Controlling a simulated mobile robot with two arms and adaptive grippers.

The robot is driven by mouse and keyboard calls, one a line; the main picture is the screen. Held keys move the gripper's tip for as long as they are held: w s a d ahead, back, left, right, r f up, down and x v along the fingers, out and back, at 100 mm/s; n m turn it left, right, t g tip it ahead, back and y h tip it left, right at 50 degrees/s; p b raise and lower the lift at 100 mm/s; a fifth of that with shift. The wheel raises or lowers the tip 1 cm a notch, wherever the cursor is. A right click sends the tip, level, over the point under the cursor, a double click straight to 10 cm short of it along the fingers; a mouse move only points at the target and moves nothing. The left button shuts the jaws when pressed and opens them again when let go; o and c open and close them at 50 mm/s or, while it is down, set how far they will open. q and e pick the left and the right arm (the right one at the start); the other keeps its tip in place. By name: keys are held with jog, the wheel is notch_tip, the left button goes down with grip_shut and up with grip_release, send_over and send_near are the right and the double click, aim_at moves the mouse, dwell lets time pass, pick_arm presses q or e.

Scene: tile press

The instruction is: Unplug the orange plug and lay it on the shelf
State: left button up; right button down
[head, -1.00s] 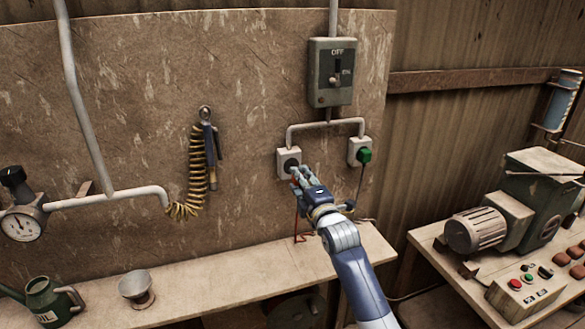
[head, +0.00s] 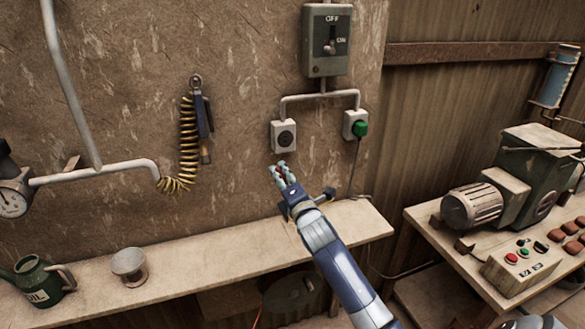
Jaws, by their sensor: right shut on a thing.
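My right gripper (head: 281,172) is shut on the orange plug, which shows only as a small reddish patch between the fingers; they hide most of it. The gripper is below the left wall socket (head: 284,137), apart from it, and above the shelf. That socket is empty, its dark round face showing. The shelf (head: 205,257) is a pale wooden board along the wall, bare below the gripper. My left gripper is not in view.
A green plug (head: 361,129) with a hanging cord sits in the right socket (head: 349,122). A switch box (head: 327,40) hangs above. A motor machine (head: 495,200) stands on the right table.

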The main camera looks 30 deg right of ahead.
aim_at(272, 246)
jog(key=a+f+n+b, duration=0.1)
jog(key=f+n+b, duration=0.2)
jog(key=f+n, duration=0.1)
jog(key=a+f+n+b, duration=0.1)
jog(key=f+n+b, duration=0.2)
jog(key=f, duration=0.4)
jog(key=a+f+n+b, duration=0.2)
jog(key=f+n+b, duration=0.1)
jog(key=f+n, duration=0.2)
jog(key=shift+w+f+n, duration=0.25)
jog(key=shift+w+n, duration=0.15)
jog(key=shift+s+a+f+n+b, duration=0.1)
jog(key=shift+f+n+b, duration=0.3)
jog(key=shift+f+b, duration=0.15)
notch_tip(272, 246, down, 5)
jog(key=b, duration=0.5)
jog(key=shift+r, duration=0.1)
jog(key=c, duration=1.1)
grip_release()
jog(key=shift+o, duration=0.2)
jog(key=shift+s, duration=0.1)
